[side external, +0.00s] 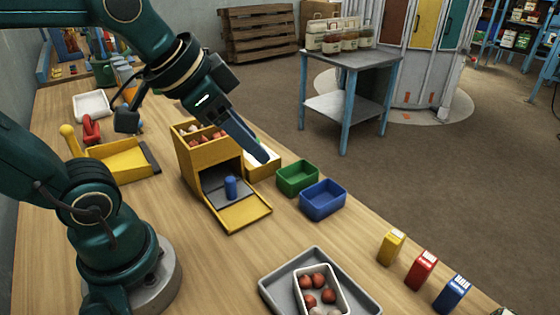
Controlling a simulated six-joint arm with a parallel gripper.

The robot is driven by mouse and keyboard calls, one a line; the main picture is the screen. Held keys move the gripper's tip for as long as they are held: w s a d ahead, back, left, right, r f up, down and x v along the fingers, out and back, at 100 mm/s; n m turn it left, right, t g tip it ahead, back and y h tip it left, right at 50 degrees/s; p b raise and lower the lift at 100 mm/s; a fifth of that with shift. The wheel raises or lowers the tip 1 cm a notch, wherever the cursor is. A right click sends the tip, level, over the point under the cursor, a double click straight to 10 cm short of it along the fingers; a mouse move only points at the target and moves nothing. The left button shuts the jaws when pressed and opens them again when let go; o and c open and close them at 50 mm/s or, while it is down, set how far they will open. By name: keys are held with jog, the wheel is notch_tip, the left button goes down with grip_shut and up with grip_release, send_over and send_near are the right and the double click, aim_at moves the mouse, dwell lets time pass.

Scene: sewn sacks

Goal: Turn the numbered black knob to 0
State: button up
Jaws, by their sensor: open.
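I cannot make out a numbered black knob in the side external view; it may be hidden or too small to tell. My gripper (262,156) points down and to the right, at the right side of the yellow dispenser box (212,160). Its jaws are open, and I see nothing held in them. The fingers overlap a yellow-edged, pale bin (264,168) behind them; I cannot tell whether they touch it.
A green bin (297,178) and a blue bin (323,200) stand right of the gripper. A grey tray (272,288) holds a white dish of balls at the front. Yellow, red and blue small boxes (421,270) line the right edge. A yellow tray (122,160) lies left.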

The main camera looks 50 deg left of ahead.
dwell(0.3)
jog(key=w+a+r+n+g+y, duration=0.1)
jog(key=w+a+n+y, duration=0.1)
jog(key=w+a+n, duration=0.4)
jog(key=w+a+n+g+y, duration=0.1)
jog(key=w+a+n, duration=0.2)
jog(key=a, duration=0.5)
jog(key=shift+n+g, duration=0.7)
jog(key=shift+n, duration=0.2)
jog(key=w+a+f, duration=0.1)
jog(key=a+f, duration=0.2)
jog(key=f, duration=0.2)
jog(key=w+a+f, duration=0.1)
jog(key=a+f, duration=0.3)
jog(key=w+a+f, duration=0.1)
jog(key=a+f, duration=0.2)
jog(key=f, duration=0.2)
jog(key=shift+w+a+f, duration=0.1)
jog(key=shift+a+f, duration=0.15)
jog(key=shift+f, duration=0.1)
grip_shut()
